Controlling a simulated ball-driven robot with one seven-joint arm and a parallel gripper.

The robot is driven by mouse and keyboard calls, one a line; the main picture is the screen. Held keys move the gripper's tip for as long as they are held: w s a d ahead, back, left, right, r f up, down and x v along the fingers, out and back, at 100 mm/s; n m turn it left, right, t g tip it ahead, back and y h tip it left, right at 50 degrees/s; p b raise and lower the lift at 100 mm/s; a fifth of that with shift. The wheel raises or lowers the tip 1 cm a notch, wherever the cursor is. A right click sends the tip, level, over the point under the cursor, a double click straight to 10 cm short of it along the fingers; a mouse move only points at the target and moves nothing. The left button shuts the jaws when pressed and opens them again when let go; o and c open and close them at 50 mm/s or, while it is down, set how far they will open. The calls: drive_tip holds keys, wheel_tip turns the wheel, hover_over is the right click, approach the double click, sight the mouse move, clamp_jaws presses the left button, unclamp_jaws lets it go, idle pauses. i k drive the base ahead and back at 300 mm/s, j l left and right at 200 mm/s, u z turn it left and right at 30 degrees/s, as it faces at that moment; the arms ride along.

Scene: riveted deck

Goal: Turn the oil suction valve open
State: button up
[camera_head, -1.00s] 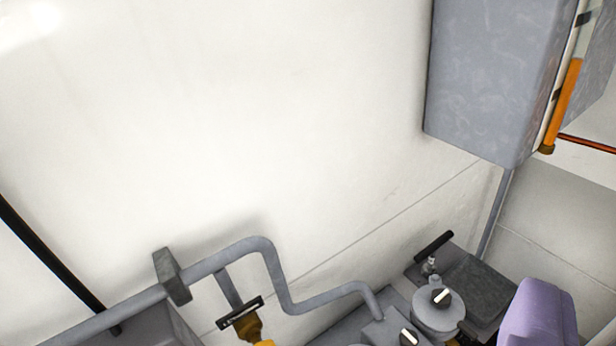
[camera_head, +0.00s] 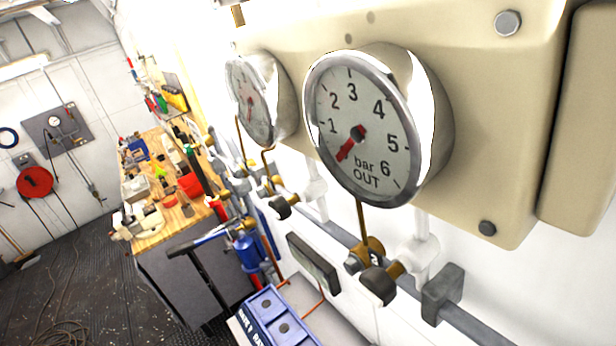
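I cannot make out a valve marked as the oil suction valve in this view. Close in front is a round gauge (camera_head: 362,130) marked "bar OUT", with its red needle pointing to the lower left of the dial. A second, similar gauge (camera_head: 252,100) sits to its left, seen at a slant. Brass fittings with dark knobs, one of them here (camera_head: 378,284), sit on the pipework below the gauges. My gripper is not in view.
A cream panel (camera_head: 490,110) carries the gauges and fills the upper right. A cluttered wooden workbench (camera_head: 160,232) stands along the wall to the left. A blue box (camera_head: 275,318) is at the bottom. Dark floor (camera_head: 85,275) lies open at the lower left.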

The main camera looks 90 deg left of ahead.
sight(209, 202)
drive_tip(key=i+l+u, duration=0.1)
drive_tip(key=u, duration=2.35)
drive_tip(key=k+j+z, duration=0.1)
drive_tip(key=k+j, duration=0.05)
